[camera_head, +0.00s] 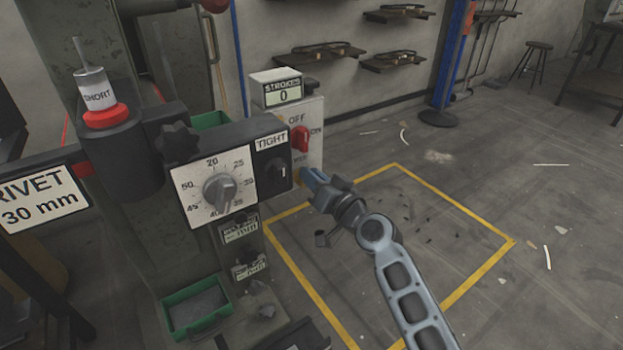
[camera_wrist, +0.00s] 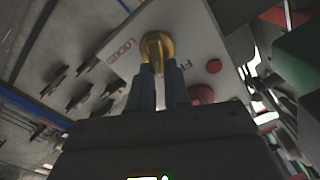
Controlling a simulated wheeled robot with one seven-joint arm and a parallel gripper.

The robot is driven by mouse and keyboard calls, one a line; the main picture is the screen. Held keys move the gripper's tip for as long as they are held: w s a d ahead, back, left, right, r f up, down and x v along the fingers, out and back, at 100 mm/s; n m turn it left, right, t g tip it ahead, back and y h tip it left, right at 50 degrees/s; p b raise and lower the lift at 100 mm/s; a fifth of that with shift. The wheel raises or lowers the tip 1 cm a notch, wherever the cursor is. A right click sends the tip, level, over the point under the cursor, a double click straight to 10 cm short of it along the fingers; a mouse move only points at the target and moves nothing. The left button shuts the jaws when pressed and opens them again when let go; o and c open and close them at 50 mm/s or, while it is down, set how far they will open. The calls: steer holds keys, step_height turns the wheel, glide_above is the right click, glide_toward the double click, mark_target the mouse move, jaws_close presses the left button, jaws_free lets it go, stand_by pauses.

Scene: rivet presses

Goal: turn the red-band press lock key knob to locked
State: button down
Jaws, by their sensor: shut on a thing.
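The red-band press stands at the left in the head view, with a red band (camera_head: 106,115) around its upper cylinder. Its lock key knob is a brass knob (camera_wrist: 157,47) on a white plate (camera_wrist: 196,30) in the wrist view. Red "LOCKED" lettering is left of the knob, and a partly covered "F..." label is right of it. My gripper (camera_wrist: 160,75) is shut on the knob, one finger on each side. In the head view my gripper (camera_head: 312,182) is at the lower right of the press's switch panel and mostly hides the knob. Which label the knob points to cannot be told.
A red switch (camera_head: 300,139) marked OFF and ON sits just above my gripper. A yellow floor outline (camera_head: 455,204) surrounds open floor at the right.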

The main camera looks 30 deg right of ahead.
steer(key=m, duration=0.4)
steer(key=f+m, duration=0.1)
steer(key=m, duration=0.3)
steer(key=d+m, duration=0.1)
steer(key=m, duration=0.3)
steer(key=shift+f+p, duration=0.4)
steer(key=shift+m, duration=0.3)
steer(key=c, duration=1.1)
jaws_free()
steer(key=shift+s, duration=3.95)
